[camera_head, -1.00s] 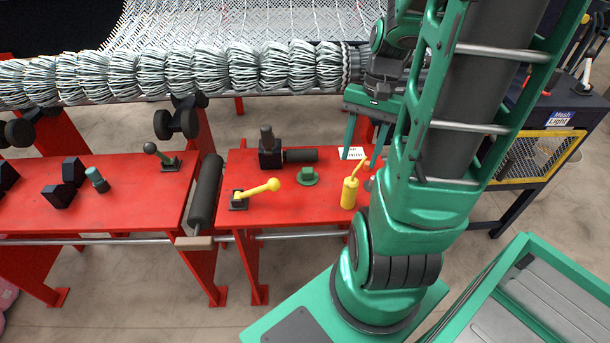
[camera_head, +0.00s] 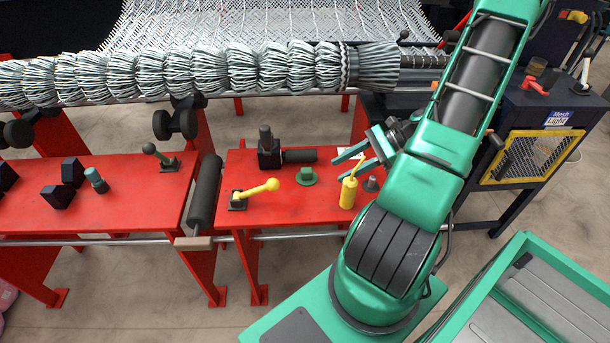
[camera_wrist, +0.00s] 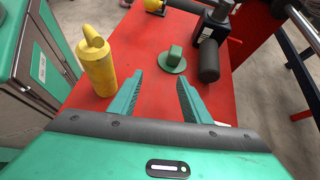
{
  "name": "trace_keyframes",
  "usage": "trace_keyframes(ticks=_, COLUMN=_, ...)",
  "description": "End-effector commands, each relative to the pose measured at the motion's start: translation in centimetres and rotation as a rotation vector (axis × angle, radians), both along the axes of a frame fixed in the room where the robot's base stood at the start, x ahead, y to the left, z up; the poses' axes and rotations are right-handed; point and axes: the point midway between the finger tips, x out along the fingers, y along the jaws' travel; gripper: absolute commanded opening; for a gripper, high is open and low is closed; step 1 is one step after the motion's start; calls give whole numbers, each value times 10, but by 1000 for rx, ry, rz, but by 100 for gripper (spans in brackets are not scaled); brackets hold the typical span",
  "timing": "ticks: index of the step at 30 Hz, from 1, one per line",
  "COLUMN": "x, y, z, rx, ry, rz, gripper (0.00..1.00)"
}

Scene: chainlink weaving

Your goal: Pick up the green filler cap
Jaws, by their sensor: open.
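The green filler cap (camera_head: 307,175) stands on the red table (camera_head: 330,200), a round flange with a square block on top. It also shows in the wrist view (camera_wrist: 173,62), beyond my fingertips and roughly in line with the gap between them. My gripper (camera_head: 348,165) is open and empty, to the right of the cap in the head view and apart from it. In the wrist view both green fingers (camera_wrist: 160,90) are spread, with bare red surface between them.
A yellow oil can (camera_head: 348,192) stands close by my gripper. A yellow-knobbed lever (camera_head: 258,190) is left of the cap. A black block with a cylinder (camera_head: 285,156) lies behind it. A small grey cone-shaped part (camera_head: 372,184) sits right of the can.

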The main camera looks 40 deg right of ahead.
Motion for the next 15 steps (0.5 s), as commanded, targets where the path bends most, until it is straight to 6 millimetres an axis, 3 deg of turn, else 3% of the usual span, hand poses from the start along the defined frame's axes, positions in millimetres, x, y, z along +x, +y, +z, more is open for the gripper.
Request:
trace_keyframes(ticks=8, x=18, y=5, z=0, rx=168, ry=-37, rz=-117, gripper=44)
trace_keyframes(ticks=15, x=36, y=31, z=-10, rx=180, ry=-37, rz=-118, gripper=44)
